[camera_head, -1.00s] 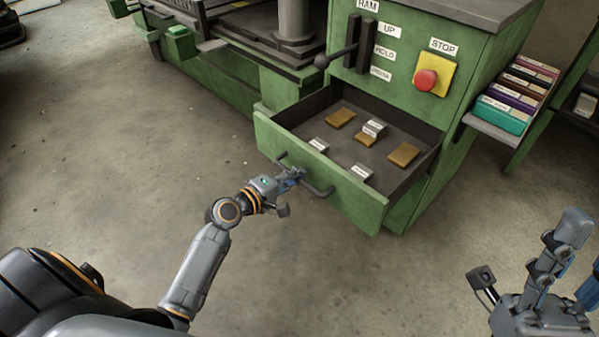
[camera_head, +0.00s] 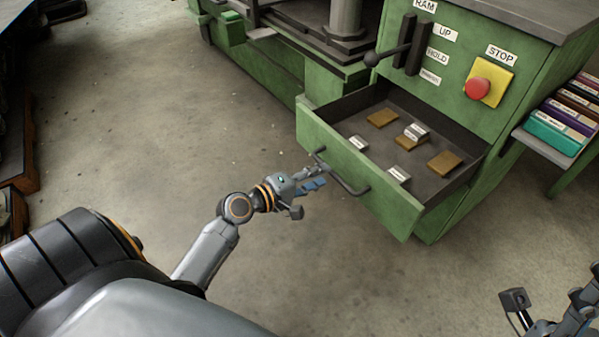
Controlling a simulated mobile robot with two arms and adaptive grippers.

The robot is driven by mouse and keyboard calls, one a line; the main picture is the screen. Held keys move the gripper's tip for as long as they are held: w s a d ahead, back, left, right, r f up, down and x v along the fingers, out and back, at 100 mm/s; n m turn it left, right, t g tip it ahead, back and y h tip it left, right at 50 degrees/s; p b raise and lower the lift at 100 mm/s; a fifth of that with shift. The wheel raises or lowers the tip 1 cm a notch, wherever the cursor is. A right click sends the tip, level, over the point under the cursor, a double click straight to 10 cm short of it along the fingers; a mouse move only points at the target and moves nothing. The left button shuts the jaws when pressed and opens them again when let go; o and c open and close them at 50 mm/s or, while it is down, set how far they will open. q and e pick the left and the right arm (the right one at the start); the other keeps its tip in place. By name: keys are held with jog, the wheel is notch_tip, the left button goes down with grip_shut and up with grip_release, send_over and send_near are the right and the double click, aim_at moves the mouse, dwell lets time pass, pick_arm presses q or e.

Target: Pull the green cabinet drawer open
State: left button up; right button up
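The green cabinet drawer (camera_head: 358,178) stands pulled well out of the green cabinet (camera_head: 470,130), its dark inside showing. Its dark bar handle (camera_head: 345,182) is on the drawer front. My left gripper (camera_head: 318,178) is just left of the handle, near its left end. Its grey and blue fingers are spread apart and the handle is not between them; whether a fingertip touches it I cannot tell. My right gripper (camera_head: 580,312) is at the lower right corner, partly cut off by the frame edge.
Several brown pieces and small labelled blocks (camera_head: 416,131) lie in the drawer. A red stop button (camera_head: 478,88) and a black lever (camera_head: 390,55) are on the cabinet above. Labelled binders (camera_head: 556,135) sit on a shelf at right. The concrete floor left of the drawer is clear.

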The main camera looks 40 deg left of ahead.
pick_arm(q)
jog(key=v, duration=0.7)
jog(key=shift+w+d, duration=0.1)
